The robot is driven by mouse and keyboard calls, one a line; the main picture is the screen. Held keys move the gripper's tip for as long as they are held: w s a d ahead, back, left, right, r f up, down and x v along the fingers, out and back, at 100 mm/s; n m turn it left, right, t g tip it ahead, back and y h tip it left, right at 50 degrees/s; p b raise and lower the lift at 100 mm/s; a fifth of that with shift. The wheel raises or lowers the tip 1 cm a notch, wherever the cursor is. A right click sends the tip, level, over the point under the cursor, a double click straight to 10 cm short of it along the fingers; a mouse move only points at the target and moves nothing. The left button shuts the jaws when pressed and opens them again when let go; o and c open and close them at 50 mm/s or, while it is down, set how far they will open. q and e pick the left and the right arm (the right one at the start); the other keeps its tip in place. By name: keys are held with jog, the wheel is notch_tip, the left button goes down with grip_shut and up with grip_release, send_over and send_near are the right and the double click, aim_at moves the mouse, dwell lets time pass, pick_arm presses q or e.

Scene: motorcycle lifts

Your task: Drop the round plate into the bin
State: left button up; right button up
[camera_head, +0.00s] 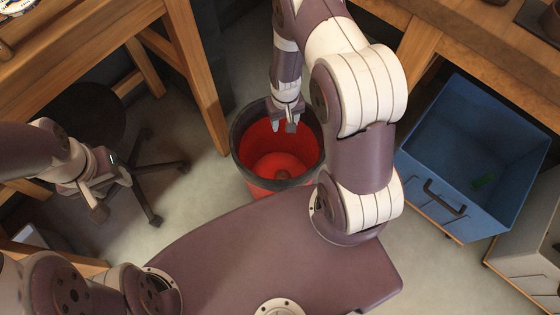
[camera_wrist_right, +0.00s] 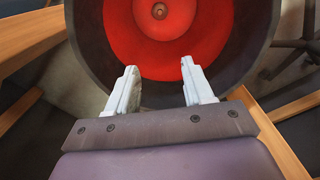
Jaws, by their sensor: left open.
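The bin (camera_head: 241,165) is a round bucket with a dark rim and a red inside, standing on the floor in the middle of the head view. It also shows in the right wrist view (camera_wrist_right: 90,40). My right gripper (camera_head: 286,125) is over the bin's mouth; in the wrist view its two fingers (camera_wrist_right: 160,75) are apart with nothing between them. No separate plate is clear to see. My left gripper (camera_head: 113,196) is open and empty at the left.
A wooden table (camera_head: 90,45) is at the upper left, its leg close to the bin. A black wheeled chair base (camera_head: 150,190) stands beside my left gripper. A blue drawer (camera_head: 470,150) with a green item inside is open at the right. Another wooden bench (camera_head: 480,50) is at the upper right.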

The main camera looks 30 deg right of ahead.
notch_tip(320, 180, up, 13)
jog(key=p, duration=0.4)
jog(key=shift+f, duration=0.15)
